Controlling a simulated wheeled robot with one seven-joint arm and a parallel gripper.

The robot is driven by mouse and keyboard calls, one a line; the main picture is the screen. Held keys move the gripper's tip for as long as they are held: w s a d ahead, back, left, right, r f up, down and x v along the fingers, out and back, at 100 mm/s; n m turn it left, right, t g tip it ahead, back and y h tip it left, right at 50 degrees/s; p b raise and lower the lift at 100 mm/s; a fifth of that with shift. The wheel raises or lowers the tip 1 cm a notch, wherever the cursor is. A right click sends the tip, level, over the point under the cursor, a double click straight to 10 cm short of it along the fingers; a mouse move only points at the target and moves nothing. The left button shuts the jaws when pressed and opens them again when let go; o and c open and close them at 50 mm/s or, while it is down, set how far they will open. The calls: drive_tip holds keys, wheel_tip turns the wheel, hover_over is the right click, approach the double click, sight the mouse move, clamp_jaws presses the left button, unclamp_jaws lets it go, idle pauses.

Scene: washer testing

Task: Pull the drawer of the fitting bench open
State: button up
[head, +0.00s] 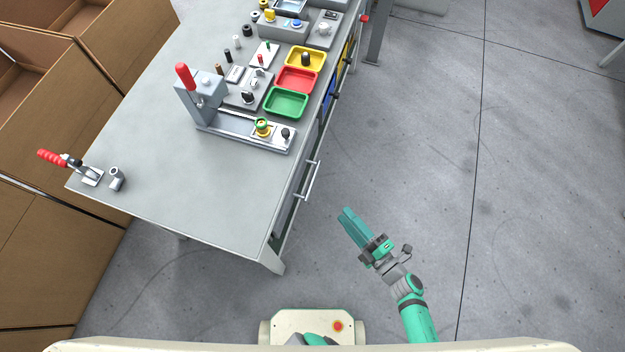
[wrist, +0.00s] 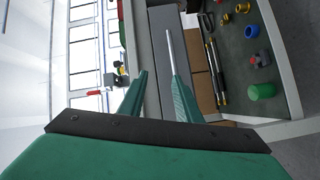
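The fitting bench (head: 150,165) has a grey top and its front side faces right in the head view. A pale bar handle (head: 309,181) stands out from the drawer front (head: 287,207) below the bench edge; the drawer looks shut. My gripper (head: 345,212) is green and lies to the right of the handle, apart from it. In the wrist view my gripper (wrist: 160,76) is open, its two fingers apart with nothing between them. The handle (wrist: 170,48) shows ahead of the fingertips there, toward the right finger, with the grey drawer front (wrist: 163,25) behind it.
A lever press, a toggle clamp (head: 88,172) and yellow, red and green trays (head: 287,103) stand on the bench. In the wrist view a dark surface (wrist: 230,50) at right holds tools and coloured parts. Cardboard boxes (head: 40,110) stand at left.

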sight(312, 180)
drive_tip(key=w+a+f+n+y, duration=0.1)
drive_tip(key=w+a+n, duration=0.1)
drive_tip(key=w, duration=0.3)
drive_tip(key=w+a+f+n+g+y, duration=0.1)
drive_tip(key=w+a+n, duration=0.1)
drive_tip(key=w+a, duration=0.2)
drive_tip(key=w+a+f+n+g+y, duration=0.1)
drive_tip(key=w+a+f, duration=0.1)
drive_tip(key=w+a, duration=0.3)
drive_tip(key=shift+w+f+n, duration=0.1)
drive_tip(key=shift+w+n, duration=0.2)
drive_tip(key=shift+n, duration=0.1)
drive_tip(key=shift+c, duration=0.7)
clamp_jaws()
